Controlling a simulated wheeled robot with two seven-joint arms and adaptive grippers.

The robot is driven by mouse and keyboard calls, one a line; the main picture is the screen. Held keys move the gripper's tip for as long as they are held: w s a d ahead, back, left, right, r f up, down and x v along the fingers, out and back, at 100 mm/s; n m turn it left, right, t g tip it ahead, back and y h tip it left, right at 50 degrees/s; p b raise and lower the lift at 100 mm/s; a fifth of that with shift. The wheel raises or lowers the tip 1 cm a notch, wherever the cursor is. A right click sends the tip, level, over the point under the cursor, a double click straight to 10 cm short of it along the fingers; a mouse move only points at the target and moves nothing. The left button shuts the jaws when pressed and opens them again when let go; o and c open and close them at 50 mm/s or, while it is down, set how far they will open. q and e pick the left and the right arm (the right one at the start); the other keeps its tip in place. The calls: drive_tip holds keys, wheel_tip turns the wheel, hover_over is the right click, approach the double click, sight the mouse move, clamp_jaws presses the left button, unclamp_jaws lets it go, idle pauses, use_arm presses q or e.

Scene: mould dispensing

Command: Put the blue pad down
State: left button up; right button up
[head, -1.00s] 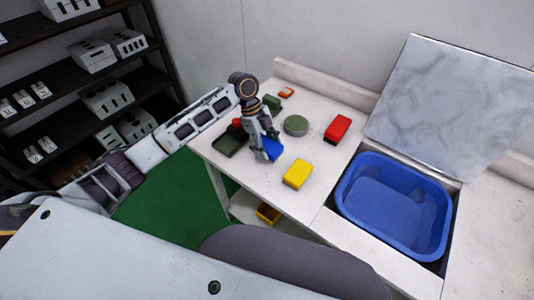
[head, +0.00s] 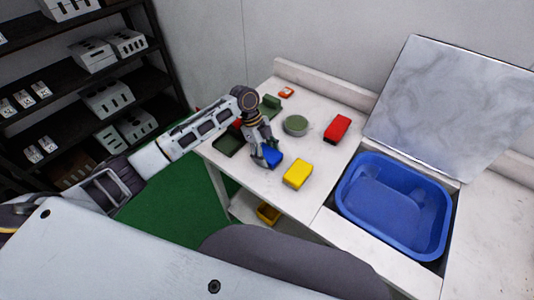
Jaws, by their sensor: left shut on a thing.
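The blue pad (head: 273,156) is at the front part of the white counter, just left of the yellow pad (head: 298,173). My left gripper (head: 266,160) is shut on the blue pad from above. The gripper hides the pad's left side. The pad looks at or very close to the counter top; I cannot tell whether it touches. My right gripper is not in view.
A red pad (head: 337,127), a round green dish (head: 296,125) and a dark green tray (head: 228,142) sit on the counter. A blue basin (head: 393,205) is sunk at the right beside a raised marbled lid (head: 428,108). Shelves (head: 100,117) stand at left.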

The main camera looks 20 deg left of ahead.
use_arm(q)
drive_tip(key=shift+s+f, duration=0.15)
drive_tip(key=shift+f, duration=0.15)
drive_tip(key=o, duration=0.9)
drive_tip(key=shift+f, duration=0.15)
drive_tip(key=shift+r, duration=0.2)
drive_tip(key=shift+w+a+r, duration=0.1)
drive_tip(key=shift+w+r, duration=0.1)
drive_tip(key=shift+r, duration=0.3)
drive_tip(key=v, duration=1.1)
drive_tip(key=shift+r, duration=0.4)
